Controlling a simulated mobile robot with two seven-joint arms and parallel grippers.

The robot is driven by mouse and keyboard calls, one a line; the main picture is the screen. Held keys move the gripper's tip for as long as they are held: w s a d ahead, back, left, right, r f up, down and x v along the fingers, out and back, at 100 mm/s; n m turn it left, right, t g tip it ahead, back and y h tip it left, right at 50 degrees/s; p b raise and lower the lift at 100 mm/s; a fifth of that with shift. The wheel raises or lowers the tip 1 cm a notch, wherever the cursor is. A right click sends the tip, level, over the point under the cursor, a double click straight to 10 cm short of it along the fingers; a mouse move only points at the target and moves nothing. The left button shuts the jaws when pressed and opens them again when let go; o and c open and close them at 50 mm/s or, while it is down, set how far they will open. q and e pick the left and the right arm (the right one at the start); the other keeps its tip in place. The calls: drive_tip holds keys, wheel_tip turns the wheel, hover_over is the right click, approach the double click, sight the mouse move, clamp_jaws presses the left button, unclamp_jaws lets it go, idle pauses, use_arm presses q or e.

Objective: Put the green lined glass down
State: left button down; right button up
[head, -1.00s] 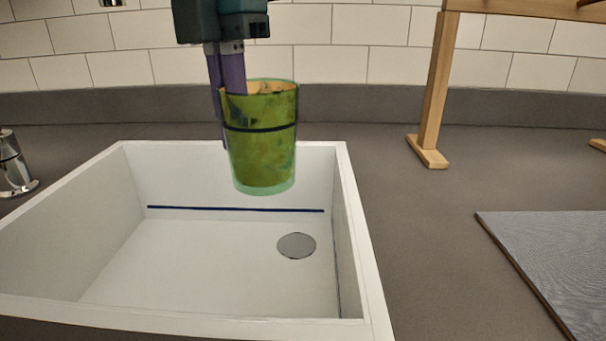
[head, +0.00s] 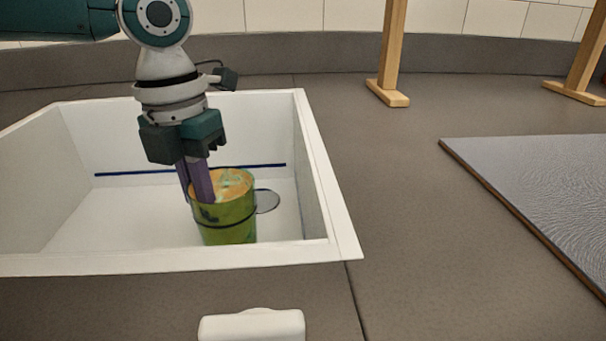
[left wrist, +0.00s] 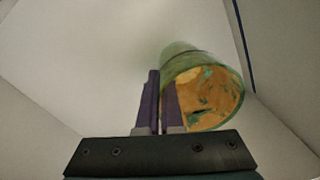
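The green lined glass (head: 229,222), green with dark bands and an orange inside, is upright in the white sink (head: 343,220), near its front wall. My left gripper (head: 198,186) comes down from above with its purple fingers closed on the glass's left wall, one finger inside the rim and one outside. The left wrist view shows the glass (left wrist: 205,95) beside and between the fingers (left wrist: 162,105). The base of the glass meets the line of the front rim, so I cannot tell whether it touches the sink floor. My right gripper is out of view.
The round drain (head: 267,201) lies just right of the glass. The grey counter (head: 390,220) right of the sink is clear up to a textured grey board (head: 540,180). Wooden legs (head: 390,60) of a rack stand at the back.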

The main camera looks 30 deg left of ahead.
use_arm(q)
wheel_tip(320, 180, down, 2)
drive_tip(key=shift+f, duration=0.2)
drive_tip(key=c, duration=1.5)
unclamp_jaws()
drive_tip(key=shift+f, duration=0.1)
drive_tip(key=shift+c, duration=0.2)
drive_tip(key=o, duration=0.5)
drive_tip(key=shift+c, duration=0.2)
drive_tip(key=shift+r, duration=0.3)
wheel_tip(320, 180, up, 12)
drive_tip(key=p, duration=1.2)
drive_tip(key=shift+a+p, duration=0.3)
drive_tip(key=shift+p, duration=0.1)
drive_tip(key=shift+f, duration=0.1)
